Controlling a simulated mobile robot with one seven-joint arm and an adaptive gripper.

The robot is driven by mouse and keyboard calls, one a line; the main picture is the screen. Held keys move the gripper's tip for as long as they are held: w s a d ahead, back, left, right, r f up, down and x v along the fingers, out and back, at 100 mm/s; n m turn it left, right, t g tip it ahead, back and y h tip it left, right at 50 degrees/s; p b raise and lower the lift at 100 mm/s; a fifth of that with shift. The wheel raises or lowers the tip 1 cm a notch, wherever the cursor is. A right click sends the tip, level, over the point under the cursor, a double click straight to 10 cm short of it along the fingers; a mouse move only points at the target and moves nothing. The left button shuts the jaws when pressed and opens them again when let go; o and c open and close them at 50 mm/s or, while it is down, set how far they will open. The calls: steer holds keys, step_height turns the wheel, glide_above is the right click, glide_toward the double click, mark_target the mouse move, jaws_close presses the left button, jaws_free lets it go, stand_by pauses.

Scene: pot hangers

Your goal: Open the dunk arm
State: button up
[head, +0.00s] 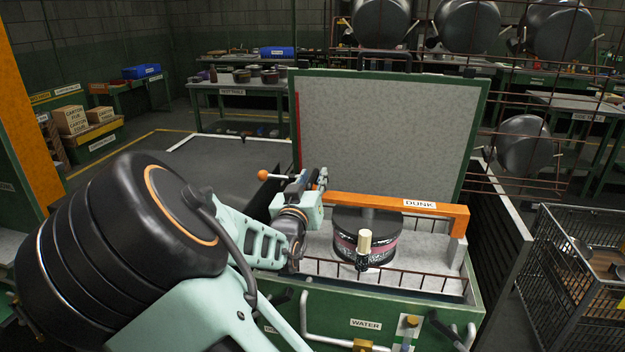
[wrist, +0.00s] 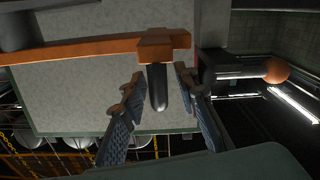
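The dunk arm (head: 385,203) is an orange bar marked DUNK. It lies level across the green tank (head: 475,290), over a dark round pot (head: 345,222) with a pink band. In the wrist view the orange bar (wrist: 90,50) crosses the top, and a dark rounded handle (wrist: 158,95) sticks out from its end block. My gripper (wrist: 159,75) is open, with one finger on each side of the handle. Small gaps show between fingers and handle. In the head view my arm reaches the bar's left end, and the fingers are hard to make out there.
An orange ball knob (head: 262,174) on a rod stands just left of the bar's end; it also shows in the wrist view (wrist: 275,71). The tank's lid (head: 385,130) stands upright behind. A wire cart (head: 570,275) is at the right.

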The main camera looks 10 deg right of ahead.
steer(key=shift+c, duration=0.6)
jaws_close()
steer(key=shift+r, duration=0.1)
